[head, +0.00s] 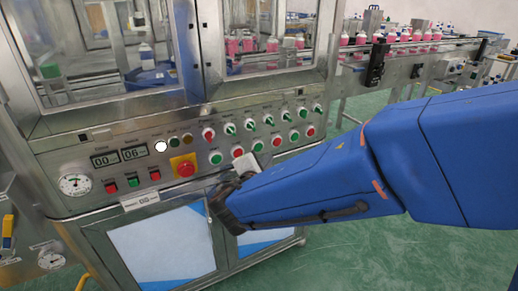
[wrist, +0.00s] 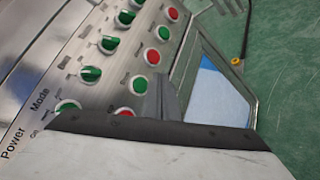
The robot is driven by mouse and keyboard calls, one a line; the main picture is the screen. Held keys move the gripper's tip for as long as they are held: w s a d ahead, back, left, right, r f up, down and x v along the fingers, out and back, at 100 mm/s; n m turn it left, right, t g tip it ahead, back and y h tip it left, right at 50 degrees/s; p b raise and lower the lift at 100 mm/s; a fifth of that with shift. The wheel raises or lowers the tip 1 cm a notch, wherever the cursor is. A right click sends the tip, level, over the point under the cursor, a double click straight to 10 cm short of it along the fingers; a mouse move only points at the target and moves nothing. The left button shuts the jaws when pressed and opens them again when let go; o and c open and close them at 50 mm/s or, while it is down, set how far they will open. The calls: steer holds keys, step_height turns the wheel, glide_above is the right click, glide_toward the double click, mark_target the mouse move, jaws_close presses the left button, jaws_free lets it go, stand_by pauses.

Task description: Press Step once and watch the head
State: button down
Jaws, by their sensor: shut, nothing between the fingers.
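The control panel (head: 160,135) fills the front of the steel machine, and no label I can read there says Step. Its lower row has round green and red buttons, such as a green one (head: 216,158); the upper row has green knobs. My gripper (head: 240,164) is shut and empty, in front of the lower button row. In the wrist view, my gripper (wrist: 162,88) points at the panel below a green button (wrist: 140,85); contact cannot be told. Behind the glass window (head: 110,45) are bottles; I cannot make out the head clearly.
A red emergency stop (head: 185,168) on a yellow plate sits left of my gripper. Displays read 00 (head: 105,160) and 06 (head: 134,153); a white lamp (head: 161,147) is lit. A conveyor (head: 400,50) with pink bottles runs at right. Green floor (head: 340,250) is clear.

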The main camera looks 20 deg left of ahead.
steer(key=shift+w+a, duration=0.85)
steer(key=shift+a, duration=0.15)
steer(key=shift+a, duration=0.1)
stand_by(1.4)
steer(key=shift+w+a, duration=0.25)
steer(key=shift+w, duration=0.05)
steer(key=shift+w+a, duration=0.2)
steer(key=shift+a, duration=0.05)
stand_by(1.0)
steer(key=shift+s+d, duration=0.5)
steer(key=shift+d, duration=0.1)
steer(key=shift+s+d, duration=0.1)
stand_by(0.3)
steer(key=s+d, duration=0.3)
steer(key=shift+d, duration=0.3)
